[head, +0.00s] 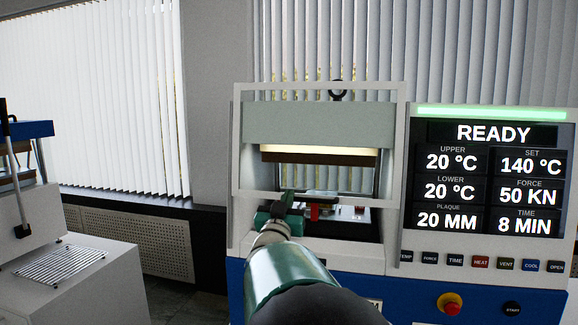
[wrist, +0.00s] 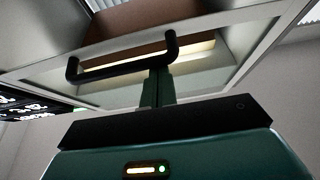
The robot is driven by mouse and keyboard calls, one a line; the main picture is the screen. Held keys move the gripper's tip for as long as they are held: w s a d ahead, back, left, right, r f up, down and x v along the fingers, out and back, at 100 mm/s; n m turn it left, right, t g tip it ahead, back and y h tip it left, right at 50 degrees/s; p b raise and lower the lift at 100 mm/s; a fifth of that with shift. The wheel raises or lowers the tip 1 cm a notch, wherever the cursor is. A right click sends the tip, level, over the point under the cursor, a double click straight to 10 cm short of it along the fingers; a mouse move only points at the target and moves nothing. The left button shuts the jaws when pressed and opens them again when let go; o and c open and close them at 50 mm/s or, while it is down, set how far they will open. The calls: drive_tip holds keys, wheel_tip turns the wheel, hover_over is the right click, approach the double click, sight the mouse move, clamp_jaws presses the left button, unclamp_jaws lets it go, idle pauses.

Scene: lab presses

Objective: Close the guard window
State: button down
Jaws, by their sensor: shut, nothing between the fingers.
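The guard window (head: 256,196) is a pale-framed clear pane at the front of the press. In the head view it stands raised, with its lower edge above an open gap at the press bed. In the wrist view its frame (wrist: 215,18) crosses the picture, with a black bar handle (wrist: 110,66) on it. My gripper (head: 287,198) is in front of the window's lower edge, left of the middle. Its fingers are shut and empty in the wrist view (wrist: 158,72), with the tips close to the handle; I cannot tell whether they touch. My gripper hides part of the lower edge.
The control panel (head: 486,185) on the right shows READY, with buttons below and a red stop knob (head: 450,304). A brown upper platen (head: 320,158) hangs inside the press. Another machine (head: 45,235) stands at the left, with a floor gap between.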

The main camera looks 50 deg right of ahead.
wheel_tip(320, 180, down, 16)
drive_tip(key=s+a, duration=0.1)
drive_tip(key=a, duration=0.1)
drive_tip(key=shift+f, duration=0.2)
